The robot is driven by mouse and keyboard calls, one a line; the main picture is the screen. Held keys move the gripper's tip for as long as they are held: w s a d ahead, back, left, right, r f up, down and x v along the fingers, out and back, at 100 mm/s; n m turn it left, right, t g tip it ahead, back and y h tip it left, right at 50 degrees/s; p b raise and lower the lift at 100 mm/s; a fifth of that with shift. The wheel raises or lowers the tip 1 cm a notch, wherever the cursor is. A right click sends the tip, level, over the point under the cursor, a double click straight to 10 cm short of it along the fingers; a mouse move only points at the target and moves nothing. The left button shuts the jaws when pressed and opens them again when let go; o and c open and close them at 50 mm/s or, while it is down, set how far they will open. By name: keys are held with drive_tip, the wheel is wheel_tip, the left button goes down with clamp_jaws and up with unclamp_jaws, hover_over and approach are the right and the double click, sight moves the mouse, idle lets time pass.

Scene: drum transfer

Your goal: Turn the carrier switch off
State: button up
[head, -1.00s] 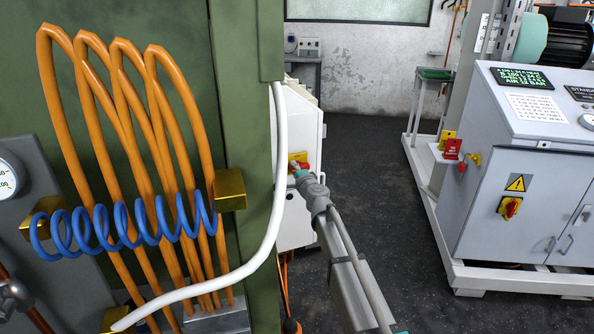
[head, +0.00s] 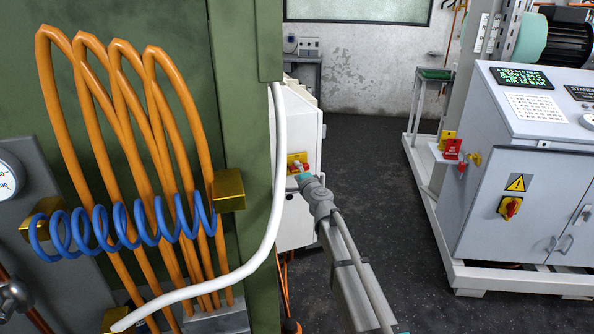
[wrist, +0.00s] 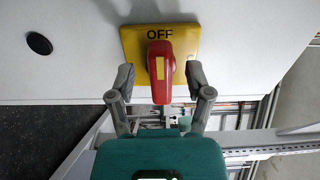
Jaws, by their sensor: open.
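The carrier switch is a red handle (wrist: 161,80) on a yellow plate (wrist: 190,40) marked OFF at its top edge. In the wrist view the handle lies upright in the picture, in line with the OFF lettering. In the head view the switch (head: 297,162) is on the side of a white cabinet (head: 299,215), small and partly covered by my gripper. My gripper (wrist: 160,76) is open, one finger on each side of the handle, with visible gaps to it. It also shows in the head view (head: 303,174) close to the switch.
A green cabinet wall (head: 245,120) with orange hoses (head: 60,110), a blue coil (head: 120,225) and a white hose (head: 279,170) stands left. A grey control cabinet (head: 520,190) with another red switch (head: 509,208) stands right. Dark floor (head: 365,170) between is clear.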

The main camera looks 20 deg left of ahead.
drive_tip(key=v, duration=1)
drive_tip(key=shift+w+d, duration=0.1)
